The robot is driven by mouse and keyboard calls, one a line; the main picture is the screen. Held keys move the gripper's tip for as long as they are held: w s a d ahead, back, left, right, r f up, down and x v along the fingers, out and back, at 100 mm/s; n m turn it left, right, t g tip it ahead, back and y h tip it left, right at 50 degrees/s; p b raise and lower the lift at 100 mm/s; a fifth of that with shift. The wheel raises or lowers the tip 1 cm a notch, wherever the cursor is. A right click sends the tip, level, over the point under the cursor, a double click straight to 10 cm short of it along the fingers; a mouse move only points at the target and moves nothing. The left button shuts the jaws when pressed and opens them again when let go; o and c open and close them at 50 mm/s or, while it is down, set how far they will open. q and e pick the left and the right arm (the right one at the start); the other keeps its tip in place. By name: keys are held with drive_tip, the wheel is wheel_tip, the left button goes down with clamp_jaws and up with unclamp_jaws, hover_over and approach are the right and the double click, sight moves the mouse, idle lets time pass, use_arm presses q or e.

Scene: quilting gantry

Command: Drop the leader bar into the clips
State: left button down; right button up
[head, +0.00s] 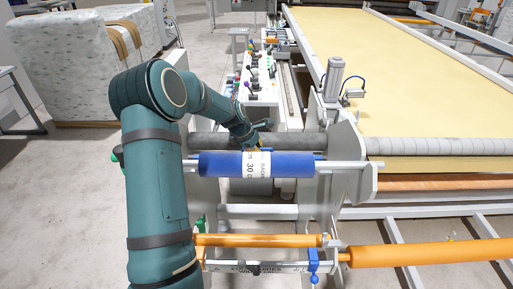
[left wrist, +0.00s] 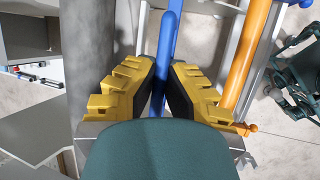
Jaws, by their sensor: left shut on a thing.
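My left gripper (left wrist: 160,100) has its yellow-and-black fingers shut on a slim blue bar (left wrist: 168,45), which I take for the leader bar. The bar runs away from the fingers toward the top of the left wrist view. In the head view the left gripper (head: 263,149) is just behind a thick blue roll (head: 228,165) with a white label, and the roll hides most of the grip and the bar. I cannot make out the clips clearly. My right gripper is not in view.
A grey roller (head: 225,141) lies behind the blue roll, beside a white end plate (head: 350,145) with an upright cylinder (head: 333,78). Orange bars (head: 260,240) cross below. The yellow quilting bed (head: 410,75) is at right, a wrapped block (head: 65,70) at back left.

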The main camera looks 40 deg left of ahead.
use_arm(q)
drive_tip(key=shift+f+b, duration=1.05)
drive_tip(key=shift+f, duration=0.85)
drive_tip(key=c, duration=1.1)
unclamp_jaws()
drive_tip(key=shift+f, duration=0.1)
drive_tip(key=shift+o, duration=0.2)
drive_tip(key=v, duration=1.2)
